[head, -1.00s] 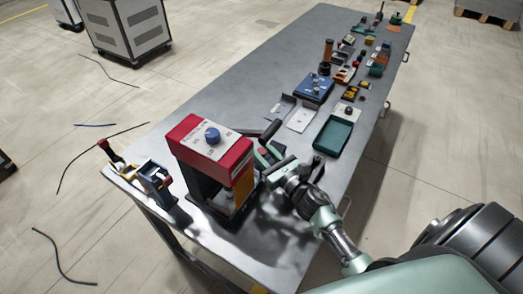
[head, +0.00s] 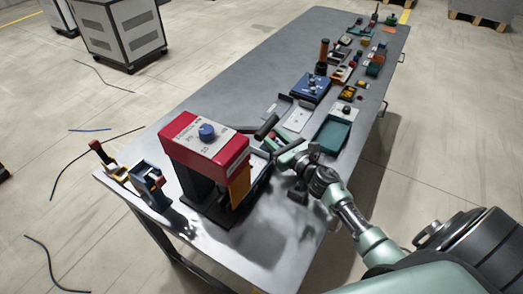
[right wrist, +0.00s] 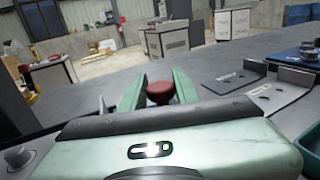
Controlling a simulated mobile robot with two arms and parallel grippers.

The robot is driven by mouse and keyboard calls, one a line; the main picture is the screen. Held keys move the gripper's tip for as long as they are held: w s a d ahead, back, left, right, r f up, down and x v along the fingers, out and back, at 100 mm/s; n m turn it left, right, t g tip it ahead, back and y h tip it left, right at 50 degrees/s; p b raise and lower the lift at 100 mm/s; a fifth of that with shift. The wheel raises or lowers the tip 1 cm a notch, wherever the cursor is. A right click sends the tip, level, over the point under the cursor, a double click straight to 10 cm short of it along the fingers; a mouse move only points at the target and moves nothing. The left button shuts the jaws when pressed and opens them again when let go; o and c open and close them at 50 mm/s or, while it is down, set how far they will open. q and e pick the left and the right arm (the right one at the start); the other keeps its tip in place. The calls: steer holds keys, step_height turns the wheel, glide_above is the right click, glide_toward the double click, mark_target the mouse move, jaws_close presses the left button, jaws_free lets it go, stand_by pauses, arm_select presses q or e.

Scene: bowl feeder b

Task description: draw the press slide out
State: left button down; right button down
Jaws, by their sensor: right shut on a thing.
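The press (head: 207,150) has a red top with a blue knob and a black base, and stands upright near the table's near left end. An orange panel (head: 240,186) is on its right side. A dark tray-like piece (head: 262,181), which looks like the slide, sticks out at the press's right. My right gripper (head: 275,148) is just right of the press. In the right wrist view its two green fingers (right wrist: 160,92) are on either side of a dark red knob (right wrist: 160,88), and it is shut on it. What the knob joins is hidden. My left gripper is not in view.
The grey table (head: 240,100) runs to the far right. A blue fixture (head: 311,88), a green tray (head: 333,134) and several small parts lie along its right side. A blue-framed holder (head: 148,182) stands left of the press. A black cylinder (head: 267,126) is close behind my right gripper.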

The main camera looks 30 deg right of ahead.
steer(key=w+d+b, duration=0.1)
steer(key=d, duration=0.2)
steer(key=w+d+b, duration=0.2)
steer(key=d, duration=0.1)
steer(key=w+d+b, duration=0.2)
steer(key=shift+w+d, duration=0.1)
steer(key=shift+d, duration=0.3)
steer(key=shift+d+r, duration=0.15)
steer(key=shift+r, duration=0.1)
steer(key=c, duration=1.3)
jaws_free()
steer(key=shift+d, duration=0.1)
steer(key=shift+c, duration=0.2)
steer(key=shift+o, duration=1.4)
steer(key=shift+f, duration=0.2)
